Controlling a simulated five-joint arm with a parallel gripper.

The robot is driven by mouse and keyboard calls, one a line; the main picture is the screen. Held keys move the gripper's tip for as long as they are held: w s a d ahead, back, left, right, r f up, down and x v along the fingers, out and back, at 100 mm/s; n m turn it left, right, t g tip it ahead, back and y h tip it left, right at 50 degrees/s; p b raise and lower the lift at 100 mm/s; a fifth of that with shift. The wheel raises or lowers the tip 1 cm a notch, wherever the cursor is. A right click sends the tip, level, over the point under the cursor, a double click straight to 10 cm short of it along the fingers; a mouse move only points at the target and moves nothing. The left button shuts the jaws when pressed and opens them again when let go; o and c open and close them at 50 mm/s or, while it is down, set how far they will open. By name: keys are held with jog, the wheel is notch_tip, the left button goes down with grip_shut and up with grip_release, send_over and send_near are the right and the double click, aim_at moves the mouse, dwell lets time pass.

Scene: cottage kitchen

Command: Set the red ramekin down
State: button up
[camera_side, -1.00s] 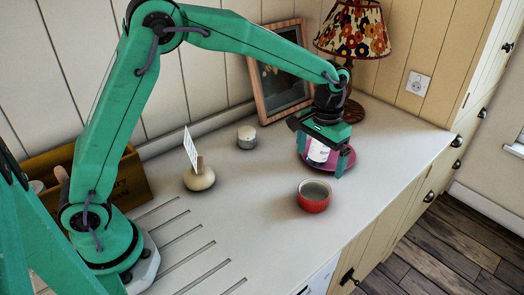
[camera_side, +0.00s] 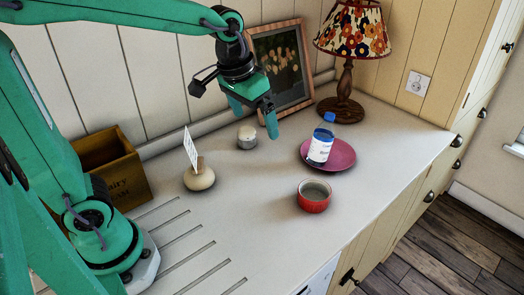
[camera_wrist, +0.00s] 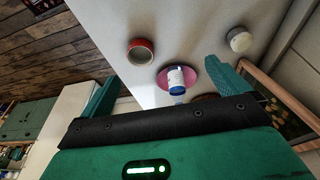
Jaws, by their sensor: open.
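The red ramekin (camera_side: 314,196) stands upright on the white counter near its front edge. It also shows in the wrist view (camera_wrist: 141,50). My gripper (camera_side: 255,120) is open and empty, raised above the counter at the back, left of and higher than the ramekin. Its two green fingers are spread apart in the wrist view (camera_wrist: 165,90), with nothing held between them.
A blue-capped bottle (camera_side: 321,143) stands on a pink plate (camera_side: 343,156) behind the ramekin. A small pale jar (camera_side: 247,138), a card holder (camera_side: 199,179), a wooden crate (camera_side: 122,180), a picture frame (camera_side: 308,80) and a lamp (camera_side: 345,75) stand around. The counter's middle is clear.

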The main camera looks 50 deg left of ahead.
jog(key=s+a+t, duration=0.2)
jog(key=s+a, duration=0.2)
jog(key=s, duration=0.8)
jog(key=shift+s+a+f+t, duration=0.2)
jog(key=shift+s+f+t, duration=0.1)
jog(key=shift+s, duration=0.1)
dwell(0.6)
